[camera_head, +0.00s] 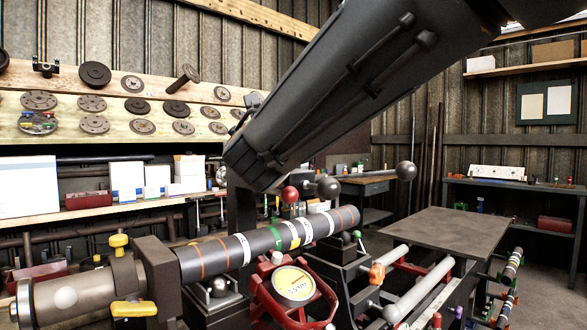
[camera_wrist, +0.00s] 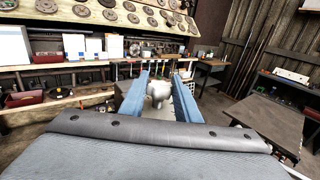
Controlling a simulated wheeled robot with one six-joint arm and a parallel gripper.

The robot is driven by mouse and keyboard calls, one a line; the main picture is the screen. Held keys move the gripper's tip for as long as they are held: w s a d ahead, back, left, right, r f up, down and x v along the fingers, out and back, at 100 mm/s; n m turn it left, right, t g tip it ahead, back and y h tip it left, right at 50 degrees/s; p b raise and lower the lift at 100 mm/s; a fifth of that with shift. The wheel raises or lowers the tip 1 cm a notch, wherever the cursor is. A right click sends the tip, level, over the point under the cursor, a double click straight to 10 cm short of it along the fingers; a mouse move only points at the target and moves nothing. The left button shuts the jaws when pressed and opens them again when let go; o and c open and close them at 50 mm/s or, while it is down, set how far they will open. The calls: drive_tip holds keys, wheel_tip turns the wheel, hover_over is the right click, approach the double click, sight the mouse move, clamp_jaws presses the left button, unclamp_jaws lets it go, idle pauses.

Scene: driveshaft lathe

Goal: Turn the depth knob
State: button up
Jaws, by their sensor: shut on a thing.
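In the wrist view, my gripper (camera_wrist: 160,80) has its two blue fingers on either side of a pale grey rounded knob (camera_wrist: 158,90), and it is shut on this knob. The knob fits the depth knob of the task, but no marking on it can be read. The lower part of the knob and its mount are hidden by the gripper body. In the head view, my dark arm crosses the upper middle and hides the fingers and the held knob.
A banded driveshaft (camera_head: 215,257) lies across the lathe in front. A yellow-faced dial gauge (camera_head: 293,285) stands before it. A bare metal table (camera_head: 455,232) stands at right.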

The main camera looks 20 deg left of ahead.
drive_tip(key=shift+r+n+g+y+b, duration=0.15)
drive_tip(key=shift+n+g+y+b, duration=0.35)
drive_tip(key=shift+b, duration=0.6)
drive_tip(key=o, duration=1)
drive_tip(key=shift+o, duration=0.2)
drive_tip(key=shift+s, duration=0.15)
drive_tip(key=v, duration=0.7)
drive_tip(key=shift+s+d+b, duration=0.2)
drive_tip(key=shift+b, duration=0.25)
